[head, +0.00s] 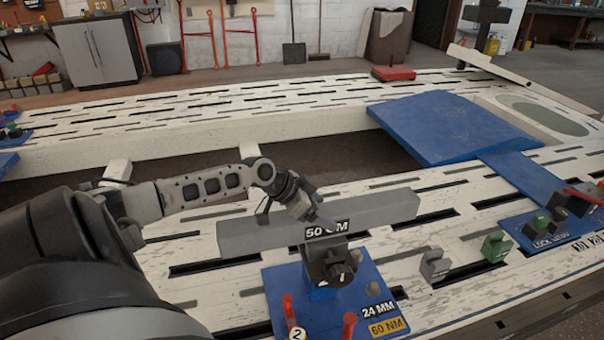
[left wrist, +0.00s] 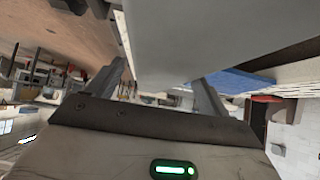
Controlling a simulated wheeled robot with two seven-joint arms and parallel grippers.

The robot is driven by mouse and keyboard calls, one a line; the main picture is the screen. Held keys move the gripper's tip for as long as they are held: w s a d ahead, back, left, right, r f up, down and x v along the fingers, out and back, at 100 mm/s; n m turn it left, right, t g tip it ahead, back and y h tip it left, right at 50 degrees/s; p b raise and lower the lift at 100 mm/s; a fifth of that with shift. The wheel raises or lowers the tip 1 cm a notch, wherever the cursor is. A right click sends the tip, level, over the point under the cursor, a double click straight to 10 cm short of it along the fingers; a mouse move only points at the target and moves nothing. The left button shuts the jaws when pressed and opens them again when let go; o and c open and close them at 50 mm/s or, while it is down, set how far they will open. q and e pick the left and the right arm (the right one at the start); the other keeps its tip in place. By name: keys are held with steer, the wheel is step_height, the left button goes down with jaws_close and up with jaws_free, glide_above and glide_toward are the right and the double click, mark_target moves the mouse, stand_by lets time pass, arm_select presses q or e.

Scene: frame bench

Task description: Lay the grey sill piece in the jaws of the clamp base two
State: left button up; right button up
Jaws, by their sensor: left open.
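The grey sill piece (head: 375,211) lies lengthwise across the dark jaws of clamp base two (head: 328,262) in the head view. The jaws hide part of its near side, so how deep it sits cannot be told. The base has a blue plate with a "2" tag and red handles. In the left wrist view the open fingers (left wrist: 163,82) stand either side of the sill's pale grey surface (left wrist: 190,35); contact is unclear. My right gripper is out of view.
A small grey block (head: 434,266) and a green block (head: 496,246) stand right of the clamp on the slotted white bench (head: 400,245). A blue lock plate (head: 550,228) lies farther right. A large blue panel (head: 450,128) bridges the gap behind.

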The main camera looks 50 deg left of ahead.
arm_select(q)
steer(key=p+v, duration=0.5)
steer(key=v, duration=1)
steer(key=shift+r, duration=0.35)
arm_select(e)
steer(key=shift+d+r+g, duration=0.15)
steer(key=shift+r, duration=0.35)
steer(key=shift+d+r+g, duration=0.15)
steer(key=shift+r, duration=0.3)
